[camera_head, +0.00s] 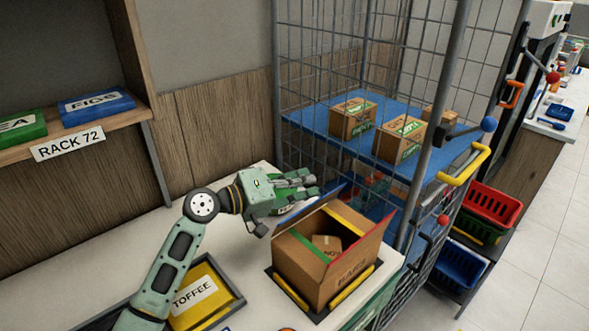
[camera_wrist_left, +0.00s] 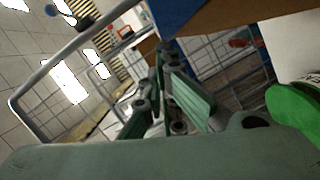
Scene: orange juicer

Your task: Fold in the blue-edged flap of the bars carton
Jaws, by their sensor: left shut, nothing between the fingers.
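The bars carton (camera_head: 318,280) is a brown open-topped box on the white counter, with a small brown box (camera_head: 327,243) inside. Its blue-edged flap (camera_head: 308,214) stands up at the far left side. A red-edged flap (camera_head: 376,236) stands up at the right; green and yellow strips show near the opening. My left gripper (camera_head: 310,184) is shut and empty, above and behind the blue-edged flap, apparently apart from it. In the left wrist view the fingers (camera_wrist_left: 165,48) point toward a brown panel (camera_wrist_left: 235,14) with blue beside it, likely this flap. My right gripper is not in view.
A wire cage with a blue shelf (camera_head: 312,125) holding several cartons stands behind the carton. A yellow toffee tray (camera_head: 207,305) is at front left. A green item lies under the gripper. Red (camera_head: 490,207) and blue baskets stand at right.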

